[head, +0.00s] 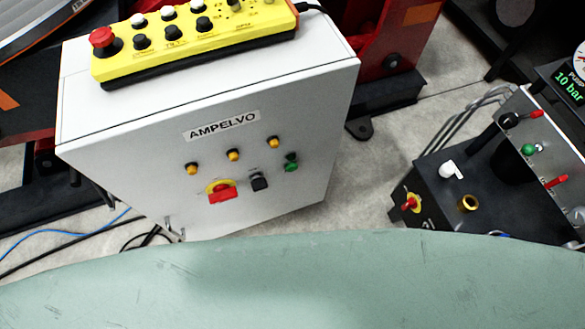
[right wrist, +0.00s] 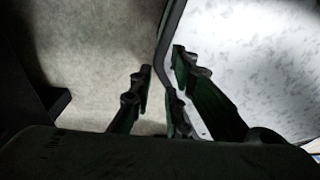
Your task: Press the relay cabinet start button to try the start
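The relay cabinet (head: 130,110) is a white box labelled AMPELVO, standing left of centre in the head view. A green button (head: 291,167) sits at the right of its front face, with a small dark part just above it. I cannot read a label there. Neither gripper shows in the head view. A pale panel lies close beside and behind the fingers; the button does not show in that view.
The cabinet front also has a red-yellow rotary switch (head: 221,192), a black selector (head: 259,181) and several amber lamps. A yellow control box (head: 195,42) with a red mushroom button lies on top. A dark pump unit (head: 440,190) stands to the right; floor between is bare.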

